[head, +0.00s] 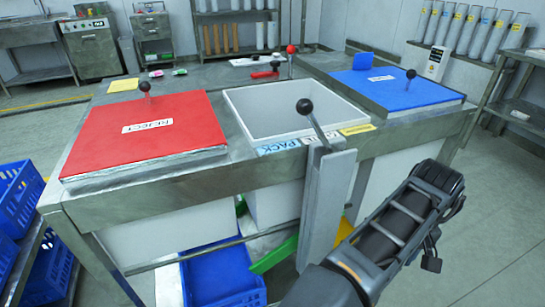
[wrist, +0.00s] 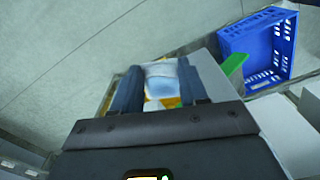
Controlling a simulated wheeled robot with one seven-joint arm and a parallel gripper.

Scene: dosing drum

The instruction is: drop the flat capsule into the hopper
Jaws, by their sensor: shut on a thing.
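My gripper (wrist: 160,88) shows in the wrist view, its two dark fingers closed on a pale blue and white piece (wrist: 160,70), which looks like the flat capsule. Its lower part is hidden by my gripper body. In the head view my arm reaches up at the right front, and the fingers and the held piece cannot be made out there.
The red REJECT lid (head: 150,132) and the blue lid (head: 385,90) carry knobs. A black-knobbed lever (head: 305,107) and grey post (head: 327,205) stand before the well. Small items lie at the bench's back. A blue crate (wrist: 258,50) and green strip (wrist: 234,64) show beyond my fingers.

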